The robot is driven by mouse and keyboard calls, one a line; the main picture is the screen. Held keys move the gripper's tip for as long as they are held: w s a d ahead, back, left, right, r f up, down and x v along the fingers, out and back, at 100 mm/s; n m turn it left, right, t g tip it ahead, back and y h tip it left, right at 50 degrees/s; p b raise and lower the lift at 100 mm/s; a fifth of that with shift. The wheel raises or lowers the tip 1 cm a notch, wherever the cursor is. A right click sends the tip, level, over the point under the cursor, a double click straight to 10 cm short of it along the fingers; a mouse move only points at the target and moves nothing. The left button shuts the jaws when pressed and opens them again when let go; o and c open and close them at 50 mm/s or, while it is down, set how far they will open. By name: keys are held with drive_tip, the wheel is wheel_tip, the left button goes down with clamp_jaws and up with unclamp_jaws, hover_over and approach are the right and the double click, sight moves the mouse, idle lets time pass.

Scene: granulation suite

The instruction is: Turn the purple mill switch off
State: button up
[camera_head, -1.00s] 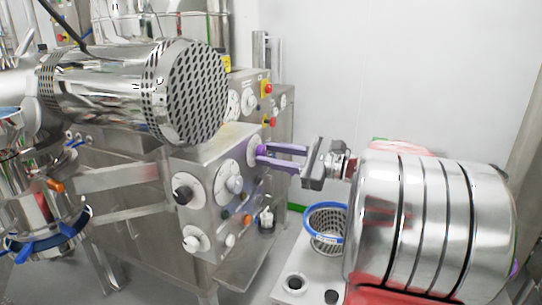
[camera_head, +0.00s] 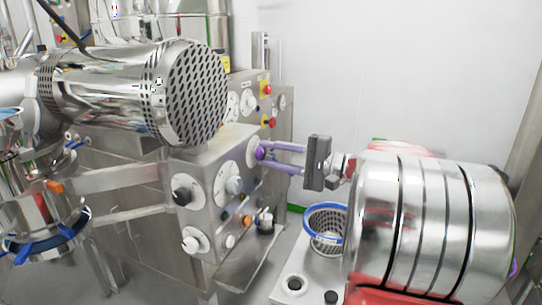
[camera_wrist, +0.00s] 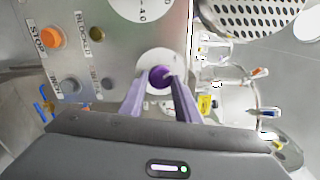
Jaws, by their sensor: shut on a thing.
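The purple mill switch (camera_head: 259,153) is a small round knob on a white dial, on the right part of the steel control panel. In the wrist view the purple switch (camera_wrist: 160,76) sits between the tips of my two light purple fingers. My gripper (camera_head: 263,154) reaches it from the right, and its fingers are closed on the knob. My gripper (camera_wrist: 158,80) partly hides the knob's sides in the wrist view. The switch's pointer direction cannot be read clearly.
The panel also holds a black knob (camera_head: 182,196), a white knob (camera_head: 235,185) and an orange STOP button (camera_wrist: 52,37). A perforated steel drum (camera_head: 187,92) overhangs the panel at upper left. A blue-rimmed basket (camera_head: 327,230) stands below my arm.

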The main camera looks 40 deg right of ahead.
drive_tip(key=shift+f+n, duration=0.15)
drive_tip(key=shift+n, duration=0.95)
drive_tip(key=o, duration=0.7)
drive_tip(key=shift+s, duration=0.1)
drive_tip(key=o, duration=0.3)
drive_tip(key=shift+o, duration=0.2)
drive_tip(key=v, duration=1.3)
drive_tip(key=shift+s+d, duration=0.25)
drive_tip(key=shift+s, duration=0.05)
